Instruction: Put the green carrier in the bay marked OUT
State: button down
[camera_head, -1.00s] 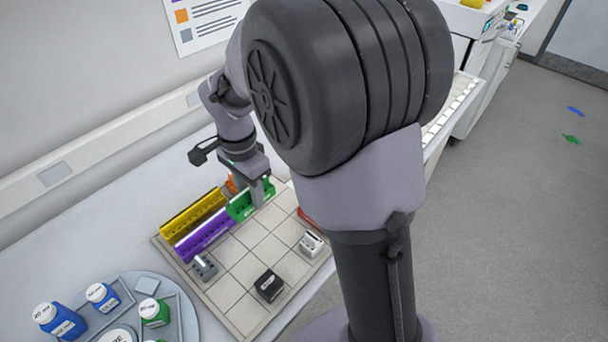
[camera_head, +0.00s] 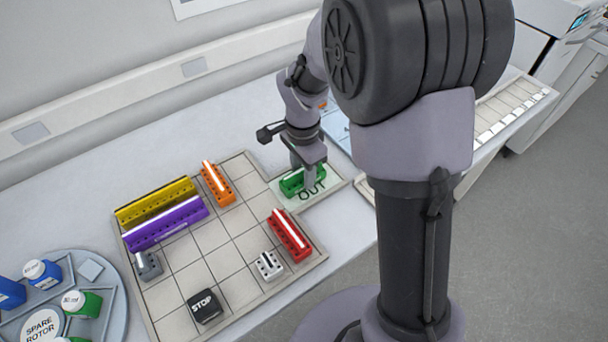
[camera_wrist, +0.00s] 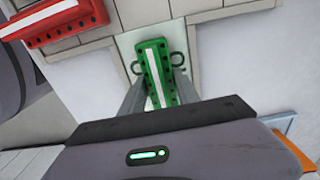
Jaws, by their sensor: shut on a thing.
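The green carrier (camera_head: 292,182) is in the bay marked OUT (camera_head: 325,192), which sticks out from the right side of the tiled board. My gripper (camera_head: 307,178) is above it with its fingers down on the carrier. In the wrist view the green carrier (camera_wrist: 155,70) lies between the two fingers of my gripper (camera_wrist: 160,85), over the pale bay floor (camera_wrist: 126,48). The carrier covers part of the OUT lettering there. I cannot tell if it rests fully on the bay floor.
On the tiled board (camera_head: 238,248) stand yellow (camera_head: 155,203), purple (camera_head: 165,224), orange (camera_head: 217,185) and red (camera_head: 289,236) carriers, a grey piece (camera_head: 148,266), a white piece (camera_head: 268,265) and a black STOP block (camera_head: 205,306). A round rotor tray (camera_head: 112,325) with bottles is at lower left.

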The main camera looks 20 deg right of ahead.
jog(key=shift+r, duration=0.15)
jog(key=c, duration=0.9)
grip_release()
notch_tip(320, 180, up, 12)
jog(key=p, duration=0.5)
jog(key=s+a+r+n+t+y, duration=0.1)
jog(key=s+a+r+n+t, duration=0.15)
jog(key=s+r+n, duration=0.6)
jog(key=s+a+f+n+t+y+b, duration=0.1)
jog(key=s+t+b, duration=0.2)
jog(key=s, duration=0.7)
jog(key=shift+s+a+f+b, duration=0.15)
jog(key=shift+s+f+b, duration=0.15)
jog(key=shift+b, duration=0.3)
